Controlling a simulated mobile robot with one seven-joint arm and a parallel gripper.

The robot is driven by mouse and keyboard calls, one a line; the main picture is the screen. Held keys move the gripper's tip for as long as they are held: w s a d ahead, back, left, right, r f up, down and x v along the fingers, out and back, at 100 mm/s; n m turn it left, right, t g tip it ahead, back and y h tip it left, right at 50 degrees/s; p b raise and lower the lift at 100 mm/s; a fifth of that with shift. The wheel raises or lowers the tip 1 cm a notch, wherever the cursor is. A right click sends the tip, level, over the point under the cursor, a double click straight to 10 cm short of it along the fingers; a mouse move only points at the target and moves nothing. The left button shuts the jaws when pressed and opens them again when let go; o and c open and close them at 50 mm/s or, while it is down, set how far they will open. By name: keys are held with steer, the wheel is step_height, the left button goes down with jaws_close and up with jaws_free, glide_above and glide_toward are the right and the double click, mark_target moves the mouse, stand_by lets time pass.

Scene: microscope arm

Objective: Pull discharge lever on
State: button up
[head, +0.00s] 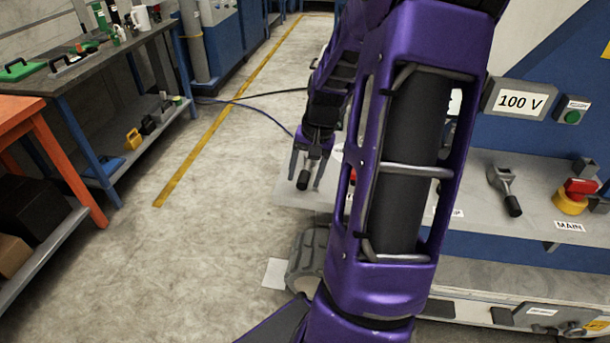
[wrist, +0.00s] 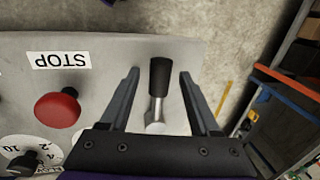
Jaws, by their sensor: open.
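In the wrist view, a lever with a black grip (wrist: 160,76) and a metal shaft stands on the grey panel (wrist: 110,55). It lies between the two fingers of my open gripper (wrist: 159,75), with visible gaps on both sides. No label naming this lever is readable. In the head view, my gripper (head: 305,178) is over the panel's left end, and the black grip (head: 302,182) shows between its fingers. My purple arm hides part of the panel there.
A red button (wrist: 57,109) by a STOP label and a dial (wrist: 30,155) sit beside the lever. Another black-gripped lever (head: 505,188) and a red and yellow MAIN switch (head: 576,195) are on the right. A workbench (head: 100,65) stands left, across open floor.

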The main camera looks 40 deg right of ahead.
steer(key=shift+f, duration=0.1)
jaws_close()
stand_by(0.3)
stand_by(1.1)
